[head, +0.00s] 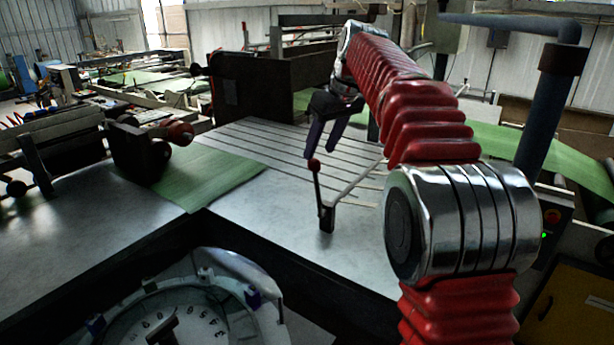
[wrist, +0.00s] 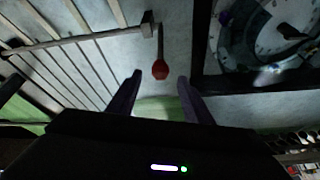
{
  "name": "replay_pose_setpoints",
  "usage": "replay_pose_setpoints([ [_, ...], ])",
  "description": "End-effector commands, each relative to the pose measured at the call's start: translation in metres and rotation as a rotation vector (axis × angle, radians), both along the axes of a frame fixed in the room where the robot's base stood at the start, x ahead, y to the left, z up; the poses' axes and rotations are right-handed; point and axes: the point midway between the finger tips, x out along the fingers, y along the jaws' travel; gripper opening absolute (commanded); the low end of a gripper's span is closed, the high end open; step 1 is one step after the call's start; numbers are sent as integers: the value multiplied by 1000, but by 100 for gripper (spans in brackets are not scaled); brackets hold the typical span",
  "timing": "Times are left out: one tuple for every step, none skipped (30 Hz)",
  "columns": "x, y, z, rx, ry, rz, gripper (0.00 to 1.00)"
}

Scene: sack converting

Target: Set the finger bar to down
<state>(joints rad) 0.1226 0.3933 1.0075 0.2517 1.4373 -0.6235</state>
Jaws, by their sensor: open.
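The finger bar's lever (head: 317,190) rises from a small dark block on the grey table, nearly upright, with a red ball knob on top. The knob (wrist: 160,70) also shows in the wrist view, just beyond and between my fingertips. A thin rod (head: 358,183) runs from the lever's base up and right, partly behind my arm. In the wrist view this rod (wrist: 80,38) crosses several pale strips. My gripper (head: 321,154) is open and empty, its dark fingers pointing down close above the knob. I cannot tell whether they touch it.
A round numbered dial (head: 165,318) is set at the front left, below the table edge. A green sheet (head: 205,180) lies on the table at left. A dark machine housing (head: 260,85) stands behind, and a blue-grey post (head: 548,110) at right.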

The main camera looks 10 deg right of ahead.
Motion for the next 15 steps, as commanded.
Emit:
replay_pose_setpoints([
  [2, 2, -8, 0, 4, 1, 46],
  [4, 3, -13, 0, 3, 2, 46],
  [6, 5, -18, 0, 2, 2, 46],
  [7, 6, -23, 0, 3, 2, 46],
  [9, 7, -27, 0, 3, 2, 46],
  [11, 8, -33, 0, 3, 2, 46],
  [12, 9, -37, 0, 3, 2, 46],
  [14, 10, -41, 0, 3, 2, 46],
  [16, 11, -47, 0, 3, 2, 46],
  [17, 12, -51, 0, 3, 2, 46],
  [19, 13, -56, 0, 2, 2, 46],
  [21, 14, -61, 0, 3, 2, 46],
  [22, 15, -65, 0, 2, 2, 46],
  [24, 16, -69, 0, 2, 1, 46],
  [25, 18, -75, 0, 2, 2, 46],
])
